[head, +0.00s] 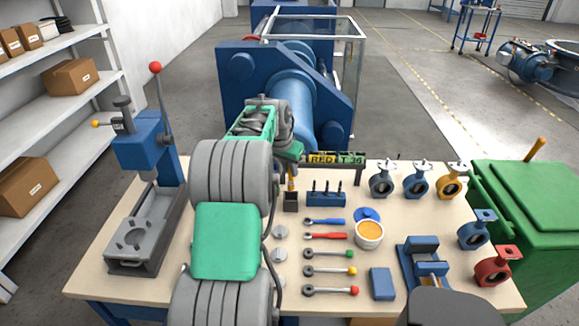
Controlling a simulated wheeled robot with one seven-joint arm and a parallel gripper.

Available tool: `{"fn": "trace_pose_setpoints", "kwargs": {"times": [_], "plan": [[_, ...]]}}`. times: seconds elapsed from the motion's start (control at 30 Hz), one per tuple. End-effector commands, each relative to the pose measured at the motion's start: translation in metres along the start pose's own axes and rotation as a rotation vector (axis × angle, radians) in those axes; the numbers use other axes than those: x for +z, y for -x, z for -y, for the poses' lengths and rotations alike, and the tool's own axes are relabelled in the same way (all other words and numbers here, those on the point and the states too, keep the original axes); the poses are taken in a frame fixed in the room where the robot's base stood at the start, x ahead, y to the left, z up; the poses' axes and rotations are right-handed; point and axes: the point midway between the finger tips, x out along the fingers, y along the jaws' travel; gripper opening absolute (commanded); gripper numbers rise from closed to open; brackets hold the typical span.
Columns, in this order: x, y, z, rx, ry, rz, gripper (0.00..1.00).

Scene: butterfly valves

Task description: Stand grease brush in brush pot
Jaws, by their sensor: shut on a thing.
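The grease brush (291,181) is a thin upright tool with an orange-yellow part, small in the head view. My gripper (291,164) is shut on its upper end; the fingers are mostly hidden by my arm. The brush pot (291,204) is a small dark square pot on the bench, directly below the brush in the picture. The brush's lower end meets the pot's top edge in the picture; I cannot tell whether it is inside or just above.
On the bench (190,281), a blue block with upright pins (326,196) stands right of the pot. A lever press (149,180) stands left. A sign rack (337,163) stands behind.

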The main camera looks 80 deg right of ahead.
Motion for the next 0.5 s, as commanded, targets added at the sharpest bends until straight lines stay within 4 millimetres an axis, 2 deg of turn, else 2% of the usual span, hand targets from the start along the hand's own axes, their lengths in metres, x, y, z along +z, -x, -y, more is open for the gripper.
{"fn": "trace_pose_setpoints", "kwargs": {"times": [0.03, 0.5], "plan": [[0.003, -0.008, 0.000, 0.000, 0.000, 0.000, 0.00], [0.018, -0.049, 0.000, 0.001, 0.000, 0.001, 0.00]]}}
